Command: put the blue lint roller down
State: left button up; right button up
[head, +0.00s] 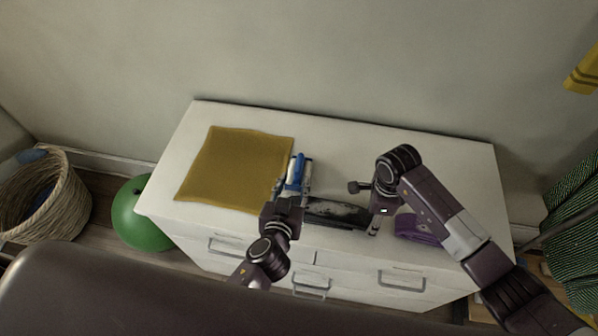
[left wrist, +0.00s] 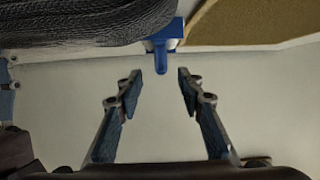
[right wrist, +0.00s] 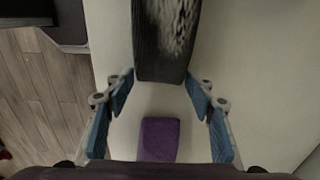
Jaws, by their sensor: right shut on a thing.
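The blue lint roller (head: 295,170) is on the white dresser top, beside the right edge of a mustard cloth. In the left wrist view its blue handle (left wrist: 161,58) points toward my left gripper. My left gripper (head: 292,188) is around the handle end, its fingers apart with gaps on both sides; the left wrist view shows the open fingertips (left wrist: 157,74). My right gripper (head: 362,208) is shut on a long black object with a grey-white patch (head: 335,212), which also shows between the fingertips in the right wrist view (right wrist: 160,62).
The mustard cloth (head: 232,168) covers the dresser's left part. A purple item (head: 417,229) lies near the front edge beneath my right arm. The dresser top (head: 440,160) is clear at the back right. A green ball (head: 140,218) and wicker basket (head: 62,205) stand left on the floor.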

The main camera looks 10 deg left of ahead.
aim_at(299, 166)
pick_arm(q)
jog(key=x, duration=0.9)
jog(key=shift+a+f, duration=0.1)
jog(key=shift+s, duration=0.1)
jog(key=shift+c, duration=0.2)
grip_shut()
